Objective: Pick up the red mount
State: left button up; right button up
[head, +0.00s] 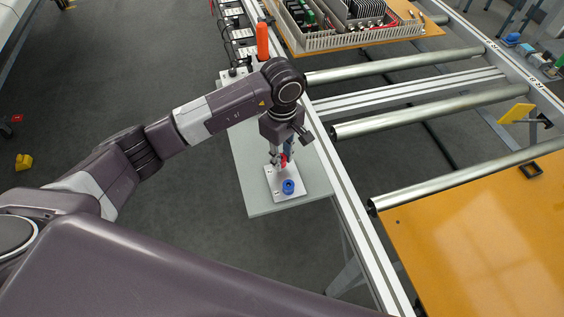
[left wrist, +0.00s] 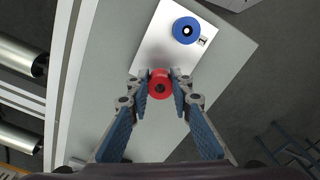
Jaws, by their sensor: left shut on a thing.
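The red mount (left wrist: 160,84) is a small round piece with a dark centre hole. My left gripper (left wrist: 160,90) is shut on it, with one fingertip on each side. In the head view the red mount (head: 284,160) shows between the fingertips of my left gripper (head: 282,158), over the white plate (head: 274,187). I cannot tell whether it touches the plate. A blue mount (head: 288,187) stands on the white plate beside it; it also shows in the left wrist view (left wrist: 186,30). My right gripper does not show.
The white plate lies on a grey shelf (head: 250,190) beside the conveyor frame. Metal rollers (head: 400,120) and an orange board (head: 490,240) are to the right. An orange-red upright object (head: 262,41) stands behind my arm. Dark floor is open to the left.

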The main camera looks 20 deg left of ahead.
pick_arm(q)
notch_tip(320, 180, up, 16)
jog(key=shift+r+b, duration=0.2)
jog(key=shift+b, duration=0.85)
jog(key=shift+r, duration=0.6)
notch_tip(320, 180, up, 6)
jog(key=p, duration=0.4)
jog(key=shift+f, duration=0.25)
jog(key=shift+f, duration=0.1)
